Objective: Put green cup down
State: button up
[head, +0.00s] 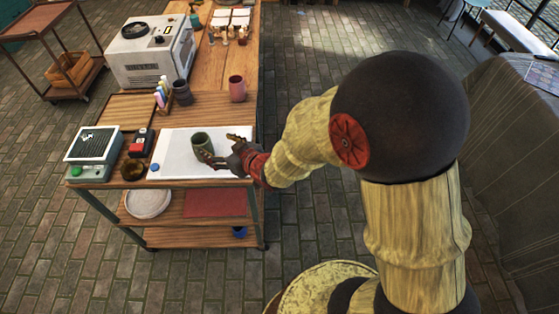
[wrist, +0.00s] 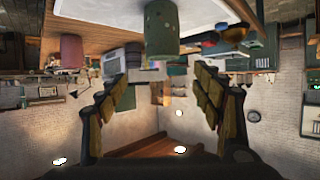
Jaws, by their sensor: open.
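The dark green cup (head: 202,143) stands upright on the white mat (head: 177,168) near the front of the wooden table. My gripper (head: 222,149) is open and empty, just to the right of the cup, with its fingers pointing left towards it. In the head view one finger overlaps the cup's lower side, so I cannot tell whether it touches. The wrist view is upside down. There the green cup (wrist: 161,30) shows near the top middle, in line with the gap between the open fingers (wrist: 161,75) but outside it.
A pink cup (head: 237,89) and a dark grey cup (head: 182,92) stand behind the mat. The mat's left and front parts are mostly clear.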

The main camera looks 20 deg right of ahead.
jog(key=s+d+r+m+g+h, duration=0.25)
jog(key=s+d+r+h, duration=0.35)
jog(key=d+r, duration=0.55)
jog(key=s+d+r+m+g, duration=0.1)
jog(key=s+r+g, duration=0.1)
jog(key=s, duration=0.9)
jog(key=s+d+r+m+g, duration=0.1)
jog(key=s+r+g, duration=0.1)
jog(key=s, duration=0.9)
jog(key=shift+d, duration=0.4)
jog(key=shift+m, duration=0.25)
jog(key=c, duration=0.3)
